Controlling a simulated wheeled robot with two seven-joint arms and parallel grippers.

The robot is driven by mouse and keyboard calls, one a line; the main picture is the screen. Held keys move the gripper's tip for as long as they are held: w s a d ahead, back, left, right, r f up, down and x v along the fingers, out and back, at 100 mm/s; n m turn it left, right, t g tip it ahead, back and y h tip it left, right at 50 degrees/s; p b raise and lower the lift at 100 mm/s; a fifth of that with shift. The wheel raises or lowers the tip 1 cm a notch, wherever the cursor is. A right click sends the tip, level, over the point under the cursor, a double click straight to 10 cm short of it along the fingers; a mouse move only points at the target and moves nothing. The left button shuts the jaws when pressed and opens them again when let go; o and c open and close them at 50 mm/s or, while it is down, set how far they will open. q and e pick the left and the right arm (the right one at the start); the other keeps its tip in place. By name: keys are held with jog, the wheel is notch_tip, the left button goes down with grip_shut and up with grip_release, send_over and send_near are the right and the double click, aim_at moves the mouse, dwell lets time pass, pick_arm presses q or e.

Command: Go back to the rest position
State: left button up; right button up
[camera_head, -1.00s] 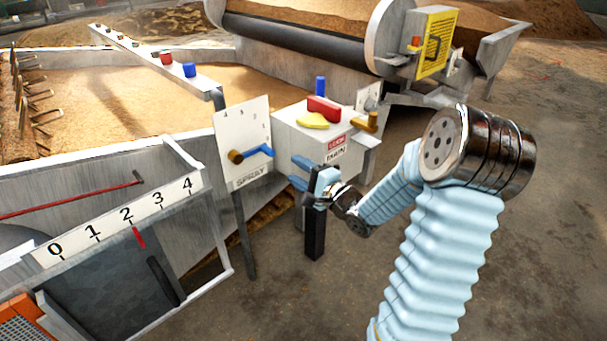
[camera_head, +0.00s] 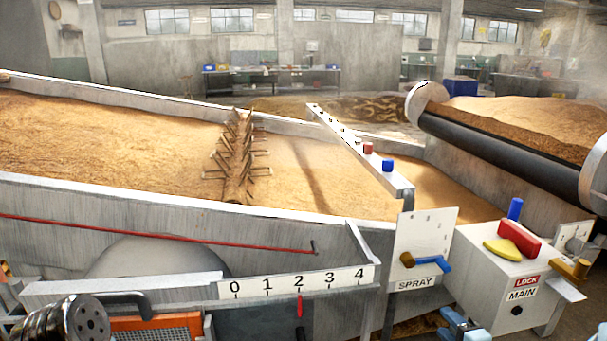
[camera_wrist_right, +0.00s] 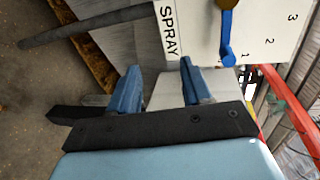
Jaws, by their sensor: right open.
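My right gripper (camera_head: 462,325) shows only in part at the bottom edge of the head view, just below the white control box. In the right wrist view its two blue fingers (camera_wrist_right: 158,82) are apart with nothing between them. The SPRAY panel (camera_head: 436,225) with its blue lever (camera_head: 430,263) is up and left of the gripper in the head view. In the right wrist view the SPRAY panel (camera_wrist_right: 268,20) lies beyond the fingers, and they appear clear of it. My left gripper is out of view; a dark metal link, likely my left arm, shows at bottom left.
The control box (camera_head: 485,262) carries red, yellow and blue handles and a LOCK MAIN label. A numbered scale (camera_head: 315,284) with a red pointer runs along the front. The grain bed (camera_head: 90,135) with a spiked rake shaft (camera_head: 238,160) lies behind. A roller (camera_head: 500,150) is at right.

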jog(key=s+a+f+n+g+y, duration=0.1)
jog(key=a+f+n+g, duration=0.4)
jog(key=a+f, duration=0.6)
jog(key=s+a+f+n+g+y+p, duration=0.1)
jog(key=s+a+f+n+g+p, duration=0.1)
jog(key=s+a+f+n+g, duration=0.7)
jog(key=s+a+f, duration=0.2)
jog(key=s+a, duration=0.1)
jog(key=s, duration=0.1)
jog(key=s+a+f+n, duration=0.1)
jog(key=s+a+f, duration=0.1)
jog(key=s+f, duration=0.1)
jog(key=shift+s+a+n+g+y, duration=0.3)
jog(key=shift+s+a, duration=0.1)
jog(key=shift+s, duration=0.5)
